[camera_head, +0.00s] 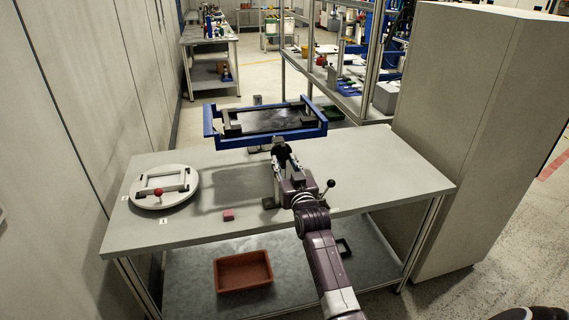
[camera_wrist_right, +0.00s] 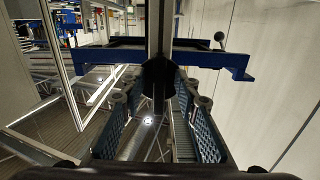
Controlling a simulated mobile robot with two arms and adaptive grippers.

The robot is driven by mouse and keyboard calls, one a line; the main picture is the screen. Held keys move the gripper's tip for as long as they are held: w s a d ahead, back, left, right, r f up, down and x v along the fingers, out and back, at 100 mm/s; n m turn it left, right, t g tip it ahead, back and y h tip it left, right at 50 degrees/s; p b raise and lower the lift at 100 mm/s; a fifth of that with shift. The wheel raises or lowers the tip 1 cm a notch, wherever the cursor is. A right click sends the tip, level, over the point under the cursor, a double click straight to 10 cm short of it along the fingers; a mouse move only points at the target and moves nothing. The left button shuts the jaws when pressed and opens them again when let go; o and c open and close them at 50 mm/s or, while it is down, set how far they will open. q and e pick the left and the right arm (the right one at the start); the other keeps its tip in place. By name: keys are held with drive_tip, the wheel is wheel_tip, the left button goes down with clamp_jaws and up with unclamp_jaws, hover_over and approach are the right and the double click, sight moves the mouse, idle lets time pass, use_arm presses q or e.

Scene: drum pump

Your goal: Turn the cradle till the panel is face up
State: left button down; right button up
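The cradle (camera_head: 222,142) is a blue rectangular frame at the table's back edge, roughly level. A dark flat panel (camera_head: 270,121) lies inside it; which face is up I cannot tell. In the right wrist view the cradle's blue bar (camera_wrist_right: 110,53) crosses the upper part, behind a grey upright post (camera_wrist_right: 158,25). My right gripper (camera_head: 281,150) is just in front of the cradle's near side. In the wrist view its two fingers (camera_wrist_right: 158,100) stand wide apart on either side of the post's line; whether they touch anything I cannot tell. My left gripper is not in view.
The grey table (camera_head: 380,165) carries a round white turntable (camera_head: 144,200) with a frame and red knob, a small pink block (camera_head: 229,215), and a ball-topped lever (camera_head: 329,185) near my right wrist. A red-brown bin (camera_head: 243,271) sits below. A tall grey cabinet (camera_head: 480,130) stands right.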

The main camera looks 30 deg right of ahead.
drive_tip(key=v, duration=1.2)
idle(0.3)
